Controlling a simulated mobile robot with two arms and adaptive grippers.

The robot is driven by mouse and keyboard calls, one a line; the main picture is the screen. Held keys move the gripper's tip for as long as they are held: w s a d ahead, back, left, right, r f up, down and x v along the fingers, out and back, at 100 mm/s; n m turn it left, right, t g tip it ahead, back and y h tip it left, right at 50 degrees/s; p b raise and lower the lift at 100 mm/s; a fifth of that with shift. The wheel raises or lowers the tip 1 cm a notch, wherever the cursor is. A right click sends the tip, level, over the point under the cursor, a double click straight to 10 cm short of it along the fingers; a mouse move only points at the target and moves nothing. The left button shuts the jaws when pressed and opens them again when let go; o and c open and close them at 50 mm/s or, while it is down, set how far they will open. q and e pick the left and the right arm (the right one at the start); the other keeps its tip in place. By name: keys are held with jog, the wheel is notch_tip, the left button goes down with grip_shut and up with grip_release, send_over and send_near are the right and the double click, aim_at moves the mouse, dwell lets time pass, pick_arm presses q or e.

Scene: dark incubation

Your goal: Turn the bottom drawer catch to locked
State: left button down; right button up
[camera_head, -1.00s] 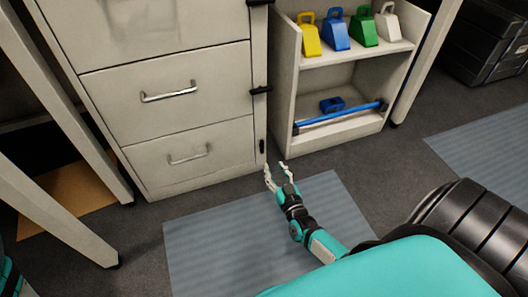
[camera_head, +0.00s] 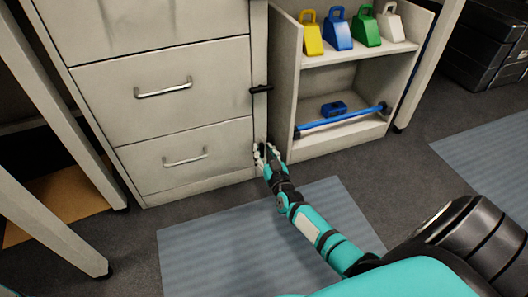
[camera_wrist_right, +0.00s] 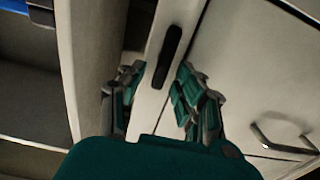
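The bottom drawer catch (camera_wrist_right: 170,57) is a small black bar on the cabinet's pale right-hand strip. In the right wrist view it runs lengthwise along the strip. In the head view it is largely hidden by my right gripper (camera_head: 267,152). That gripper is open, with its fingers on either side of the strip in the wrist view (camera_wrist_right: 160,92); the catch shows just beyond the fingertips, in line with the gap. I cannot tell whether a finger touches it. The bottom drawer (camera_head: 150,175) is shut. My left gripper is not in view.
A higher black catch (camera_head: 261,89) lies crosswise beside the middle drawer (camera_head: 110,95). A shelf unit (camera_head: 340,142) with coloured blocks and a blue bar (camera_head: 345,119) stands close on the right. Desk legs stand at left. A grey mat (camera_head: 230,240) covers the floor in front.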

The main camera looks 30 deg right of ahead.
grip_shut()
jog(key=m+b, duration=0.1)
jog(key=m, duration=0.5)
jog(key=d+f+m+b, duration=0.1)
jog(key=m, duration=0.5)
jog(key=m+b, duration=0.1)
jog(key=m, duration=0.4)
jog(key=shift+s+d+f+m, duration=0.25)
jog(key=shift+d+f+m, duration=0.15)
dwell(0.7)
jog(key=shift+o, duration=0.8)
grip_release()
